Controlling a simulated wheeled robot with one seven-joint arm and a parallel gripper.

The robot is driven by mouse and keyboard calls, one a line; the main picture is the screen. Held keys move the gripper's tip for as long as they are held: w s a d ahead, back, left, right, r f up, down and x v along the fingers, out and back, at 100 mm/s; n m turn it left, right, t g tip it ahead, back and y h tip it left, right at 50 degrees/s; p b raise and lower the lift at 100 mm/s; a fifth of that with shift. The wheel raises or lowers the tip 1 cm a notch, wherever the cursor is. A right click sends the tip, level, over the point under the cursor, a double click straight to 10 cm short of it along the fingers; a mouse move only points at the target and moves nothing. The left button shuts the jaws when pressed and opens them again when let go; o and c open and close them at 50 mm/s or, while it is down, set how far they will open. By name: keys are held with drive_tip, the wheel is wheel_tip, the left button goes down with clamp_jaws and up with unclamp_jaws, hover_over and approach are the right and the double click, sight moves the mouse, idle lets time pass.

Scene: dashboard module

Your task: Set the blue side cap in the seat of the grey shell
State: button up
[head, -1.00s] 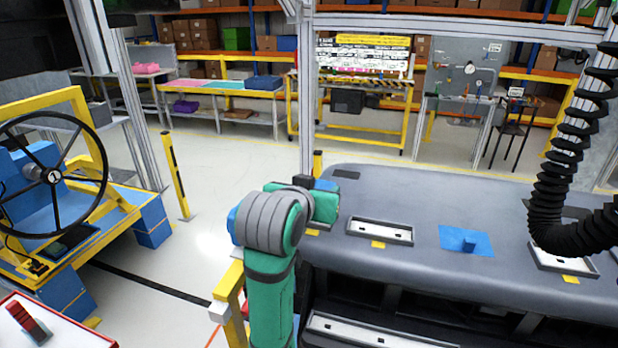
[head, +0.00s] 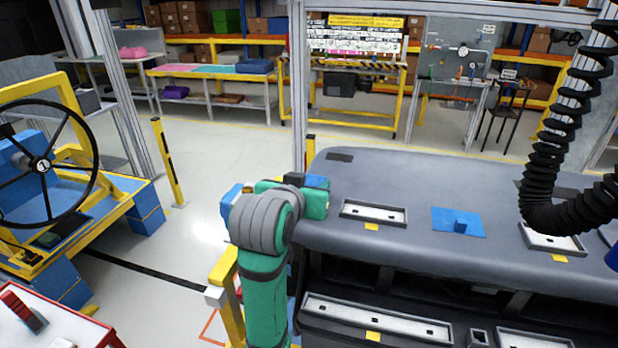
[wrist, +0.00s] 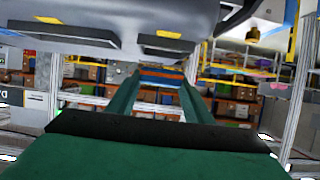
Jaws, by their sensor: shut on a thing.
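The grey shell (head: 480,190) is the long dashboard body on the right of the head view. It fills the top of the wrist view (wrist: 110,12). Light rectangular recessed seats (head: 375,212) lie in its top. My gripper (wrist: 160,76) shows its two green fingers in the wrist view, closed in towards each other. In the head view my green arm stands at the shell's left end. A dark blue piece (head: 317,181) shows at the arm's far end and appears to be the held blue side cap; my arm partly hides it. The contact itself is not clear.
A blue plate with a raised block (head: 460,222) lies on the shell's top. A black coiled hose (head: 555,140) hangs at the right. A yellow post (head: 225,285) stands beside my arm. A steering-wheel rig (head: 45,165) is at the left, with open floor between.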

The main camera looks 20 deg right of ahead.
drive_tip(key=shift+f, duration=1.45)
drive_tip(key=shift+f, duration=0.1)
drive_tip(key=o, duration=1.1)
drive_tip(key=shift+s+f, duration=0.1)
drive_tip(key=shift+d, duration=0.1)
drive_tip(key=shift+s, duration=0.1)
